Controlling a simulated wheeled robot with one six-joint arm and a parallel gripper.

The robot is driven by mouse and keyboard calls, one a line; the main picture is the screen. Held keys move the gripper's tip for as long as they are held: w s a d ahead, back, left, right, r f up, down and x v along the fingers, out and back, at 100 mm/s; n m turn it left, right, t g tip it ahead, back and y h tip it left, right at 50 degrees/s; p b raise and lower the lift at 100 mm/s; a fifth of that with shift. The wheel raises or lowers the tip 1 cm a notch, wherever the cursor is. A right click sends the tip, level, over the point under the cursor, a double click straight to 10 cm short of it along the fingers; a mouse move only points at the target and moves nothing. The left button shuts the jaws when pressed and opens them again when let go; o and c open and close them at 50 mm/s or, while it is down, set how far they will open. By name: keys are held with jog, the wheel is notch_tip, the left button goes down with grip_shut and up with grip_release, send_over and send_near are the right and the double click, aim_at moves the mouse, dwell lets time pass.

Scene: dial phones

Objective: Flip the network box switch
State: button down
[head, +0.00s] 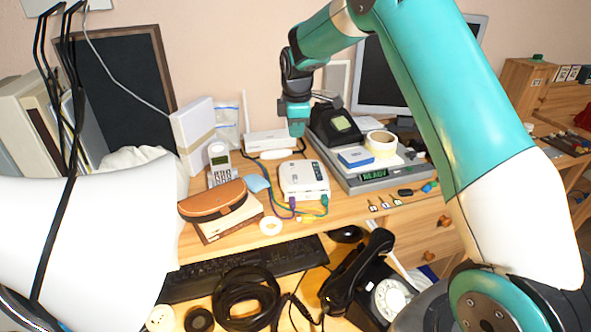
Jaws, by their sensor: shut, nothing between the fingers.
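A white network box (303,181) lies on the desk in the middle of the head view. Its top has small dark marks, and blue, purple and green cables (292,205) meet its front. I cannot make out its switch or the switch's position. My gripper (297,132) points down behind and above the box, near the white router (265,140) at the back. It is shut and empty, and it appears apart from the box.
A grey device (365,180) carrying tape and a blue box stands to the right. A cordless phone (219,163) and a brown case (213,202) are to the left. A keyboard (245,268), coiled black cable (246,297) and dial phone (378,285) fill the front.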

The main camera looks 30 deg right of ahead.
aim_at(296, 178)
jog(key=f, duration=0.4)
jog(key=w+f+p, duration=0.1)
jog(key=f, duration=0.3)
jog(key=f+p, duration=0.1)
jog(key=f, duration=0.4)
jog(key=shift+w+d+f, duration=0.1)
jog(key=shift+w+d, duration=0.2)
jog(key=shift+d, duration=0.05)
jog(key=shift+w+f, duration=0.1)
jog(key=shift+f, duration=0.3)
jog(key=shift+f+b, duration=0.3)
jog(key=shift+b, duration=0.05)
jog(key=shift+r, duration=0.1)
jog(key=shift+s+a+r+p, duration=0.1)
jog(key=shift+s+a+p, duration=0.15)
jog(key=shift+s+p, duration=0.35)
